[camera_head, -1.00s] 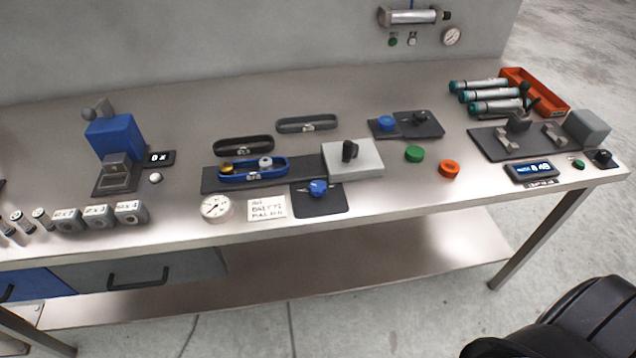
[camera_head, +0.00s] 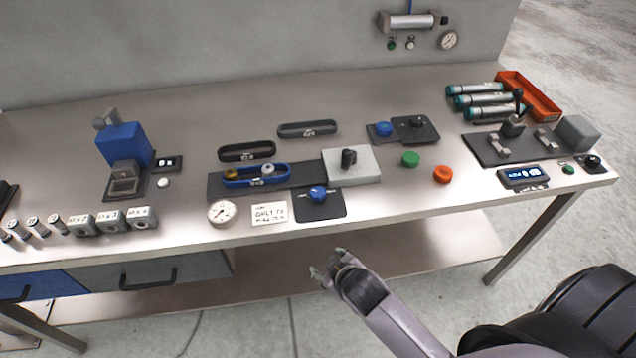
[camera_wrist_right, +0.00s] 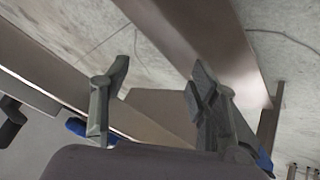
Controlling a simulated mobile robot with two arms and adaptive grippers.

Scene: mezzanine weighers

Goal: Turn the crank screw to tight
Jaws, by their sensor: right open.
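A blue knob (camera_head: 318,195) sits on a small dark plate (camera_head: 329,210) at the table's front edge. I cannot tell for sure whether it is the crank screw. Behind it a pale grey block (camera_head: 366,168) carries a black upright handle (camera_head: 348,158). A blue belt loop (camera_head: 240,181) around a yellow and a white pulley lies on the dark base left of the block. My right gripper (camera_head: 328,264) is open and empty, in front of the table edge and below the blue knob. Its two spread fingers show in the right wrist view (camera_wrist_right: 155,85). My left gripper is out of view.
A round gauge (camera_head: 221,212) and a white card (camera_head: 269,213) stand left of the blue knob. Two dark belt loops (camera_head: 247,151) lie behind. Green (camera_head: 410,159) and orange (camera_head: 443,174) buttons are to the right. The table's front edge lies between my gripper and the tabletop.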

